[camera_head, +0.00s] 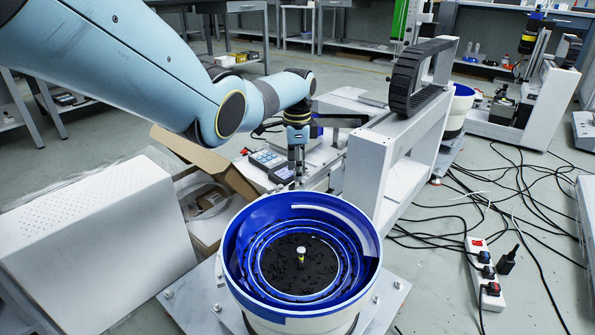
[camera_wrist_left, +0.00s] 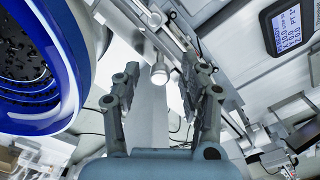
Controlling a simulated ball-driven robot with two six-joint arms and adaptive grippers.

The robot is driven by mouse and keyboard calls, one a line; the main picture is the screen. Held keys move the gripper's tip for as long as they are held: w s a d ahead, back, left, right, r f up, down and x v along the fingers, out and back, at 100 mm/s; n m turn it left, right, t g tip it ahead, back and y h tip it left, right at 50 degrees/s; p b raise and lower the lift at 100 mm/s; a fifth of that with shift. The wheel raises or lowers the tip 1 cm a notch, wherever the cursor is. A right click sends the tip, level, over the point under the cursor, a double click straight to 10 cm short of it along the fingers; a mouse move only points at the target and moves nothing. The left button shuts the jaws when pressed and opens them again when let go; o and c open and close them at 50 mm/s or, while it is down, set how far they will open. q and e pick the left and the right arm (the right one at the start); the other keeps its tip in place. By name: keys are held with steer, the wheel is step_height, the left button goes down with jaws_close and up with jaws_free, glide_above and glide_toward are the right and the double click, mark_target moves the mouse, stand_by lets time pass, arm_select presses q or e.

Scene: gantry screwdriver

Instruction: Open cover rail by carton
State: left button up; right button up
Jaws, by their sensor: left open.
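My left arm reaches in from the left in the head view, and my left gripper (camera_head: 297,172) points down over the machine beside the open carton (camera_head: 240,180). In the left wrist view the two fingers (camera_wrist_left: 162,95) stand apart, with nothing held between them. A round silver knob-like part (camera_wrist_left: 160,74) shows between the fingertips; I cannot tell whether it touches them. A metal rail (camera_wrist_left: 178,42) runs diagonally behind it. In the head view my arm and gripper partly hide the machine, and I cannot clearly pick out the cover rail there. My right gripper is not in view.
A blue-rimmed bowl feeder (camera_head: 365,225) stands in front, and its blue rim shows in the left wrist view (camera_wrist_left: 82,60). A white perforated box (camera_head: 90,225) is at the left. A white gantry frame with a black cable chain (camera_head: 405,85) rises at the right. Cables and a power strip (camera_head: 485,270) lie on the floor.

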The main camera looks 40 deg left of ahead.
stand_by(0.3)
arm_select(q)
jaws_close()
stand_by(0.3)
